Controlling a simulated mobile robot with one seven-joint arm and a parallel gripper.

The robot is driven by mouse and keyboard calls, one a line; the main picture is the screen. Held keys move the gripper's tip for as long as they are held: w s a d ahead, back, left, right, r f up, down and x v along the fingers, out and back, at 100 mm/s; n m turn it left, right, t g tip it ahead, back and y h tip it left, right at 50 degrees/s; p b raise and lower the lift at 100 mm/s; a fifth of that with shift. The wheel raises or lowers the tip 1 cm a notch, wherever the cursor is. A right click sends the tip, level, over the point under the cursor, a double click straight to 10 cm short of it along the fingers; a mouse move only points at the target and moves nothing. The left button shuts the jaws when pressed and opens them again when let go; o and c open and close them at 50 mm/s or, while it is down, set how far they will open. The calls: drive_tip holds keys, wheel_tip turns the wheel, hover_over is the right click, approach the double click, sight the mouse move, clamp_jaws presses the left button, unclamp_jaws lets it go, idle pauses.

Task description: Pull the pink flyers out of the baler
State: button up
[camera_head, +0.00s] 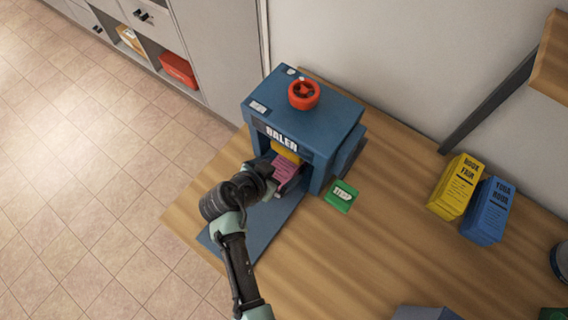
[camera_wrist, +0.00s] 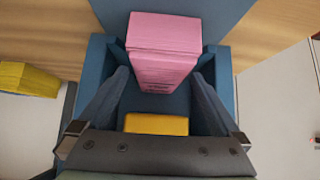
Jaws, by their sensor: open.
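The blue baler (camera_head: 305,110) stands on the wooden table with a red knob on top and a yellow part inside its opening. The pink flyers (camera_head: 287,168) are a stack in that opening, partly hidden by my gripper in the head view. In the wrist view the pink flyers (camera_wrist: 164,48) lie at the upper middle, with the yellow part (camera_wrist: 156,124) below them in the picture. My gripper (camera_wrist: 160,76) is open at the opening, one finger to each side of the stack's lower end in the picture. I cannot tell whether the fingers touch it.
Blue baler walls flank my fingers closely. A green card (camera_head: 341,195) lies right of the baler. A yellow flyer stack (camera_head: 455,187) and a blue stack (camera_head: 487,210) stand farther right. A wall rises behind the table. The table between baler and stacks is mostly clear.

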sight(290, 164)
drive_tip(key=shift+x, duration=1.5)
drive_tip(key=shift+c, duration=0.2)
